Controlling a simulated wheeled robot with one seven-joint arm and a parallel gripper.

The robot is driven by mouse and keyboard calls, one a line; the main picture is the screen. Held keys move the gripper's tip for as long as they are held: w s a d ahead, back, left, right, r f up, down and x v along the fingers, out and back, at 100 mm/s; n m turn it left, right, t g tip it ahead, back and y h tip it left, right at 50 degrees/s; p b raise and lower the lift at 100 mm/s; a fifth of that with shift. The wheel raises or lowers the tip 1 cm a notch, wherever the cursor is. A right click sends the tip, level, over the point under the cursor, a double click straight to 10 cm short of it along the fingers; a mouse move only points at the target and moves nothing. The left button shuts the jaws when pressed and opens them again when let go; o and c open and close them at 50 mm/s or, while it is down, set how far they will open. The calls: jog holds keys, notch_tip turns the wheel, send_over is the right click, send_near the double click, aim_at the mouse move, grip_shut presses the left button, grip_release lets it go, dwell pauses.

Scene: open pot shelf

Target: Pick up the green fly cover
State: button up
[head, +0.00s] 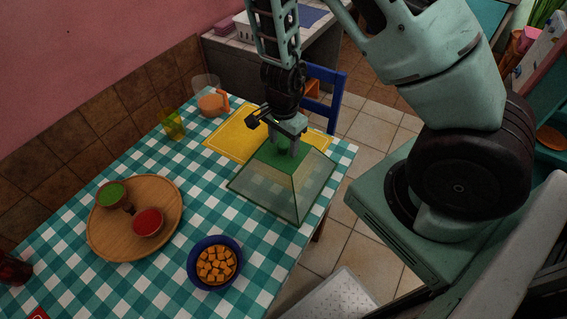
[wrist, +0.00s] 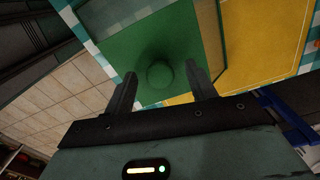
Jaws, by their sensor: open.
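The green fly cover (head: 275,183) is a see-through, four-sided cover with a flat green top and a round knob. It stands on the checked tablecloth at the table's right end, partly over the yellow placemat (head: 236,135). My gripper (head: 283,143) is right above the cover's top, around the knob in the head view. In the wrist view the green top (wrist: 150,45) lies ahead and the knob (wrist: 160,74) shows between the two open fingers of my gripper (wrist: 163,88). The fingers look apart from the knob on both sides.
A round wooden board (head: 98,232) with green and red bowls is at the left. A blue bowl (head: 194,269) of orange cubes is near the front edge. A yellow glass (head: 172,126) and an orange mug (head: 211,104) stand behind. A blue chair (head: 325,75) is beyond the table.

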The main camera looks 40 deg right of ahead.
grip_shut()
jog(key=shift+r, duration=0.1)
